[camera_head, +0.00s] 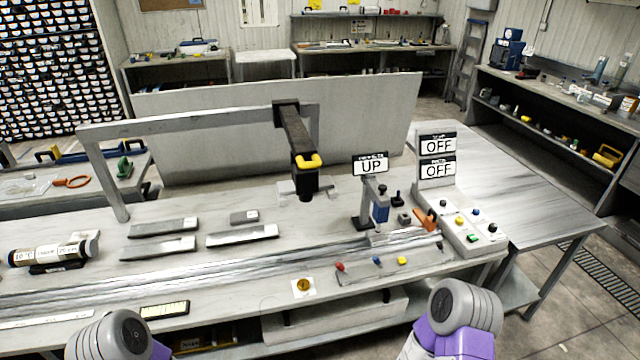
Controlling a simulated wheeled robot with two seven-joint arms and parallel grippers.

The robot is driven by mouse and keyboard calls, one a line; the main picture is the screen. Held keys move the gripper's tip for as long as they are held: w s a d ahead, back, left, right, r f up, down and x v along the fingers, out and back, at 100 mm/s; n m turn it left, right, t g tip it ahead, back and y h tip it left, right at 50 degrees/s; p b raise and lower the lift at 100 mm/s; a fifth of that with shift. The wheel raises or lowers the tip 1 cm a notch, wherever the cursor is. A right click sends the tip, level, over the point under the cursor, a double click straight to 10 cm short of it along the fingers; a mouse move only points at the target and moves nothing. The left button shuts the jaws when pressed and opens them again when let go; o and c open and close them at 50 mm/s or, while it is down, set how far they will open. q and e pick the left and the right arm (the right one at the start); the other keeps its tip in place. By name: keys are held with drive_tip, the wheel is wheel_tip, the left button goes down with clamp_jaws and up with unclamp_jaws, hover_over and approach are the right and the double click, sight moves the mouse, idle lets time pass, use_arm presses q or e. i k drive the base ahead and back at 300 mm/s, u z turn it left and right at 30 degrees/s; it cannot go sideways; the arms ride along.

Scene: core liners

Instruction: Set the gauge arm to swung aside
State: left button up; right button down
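A dark arm (297,135) with a yellow grip (309,160) at its near end reaches forward from a grey overhead frame, above the bench. A grey post (368,205) with a blue part stands on the bench to its right, under a sign (370,165) that reads UP. The small line above UP is too small to read. I cannot tell for sure which of the two is the gauge arm. Parts of both my arms show at the bottom edge, left and right. Neither gripper is in view, so their fingers cannot be seen.
A control box (468,218) with several buttons stands at the right, below two OFF signs (437,147). Flat metal pieces (242,235) lie on the left half of the bench (110,265). A labelled tube (52,250) lies at far left. Long rails run along the front.

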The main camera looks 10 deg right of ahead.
sight(376, 191)
drive_tip(key=u, duration=0.4)
drive_tip(key=i, duration=0.9)
drive_tip(key=z, duration=1.25)
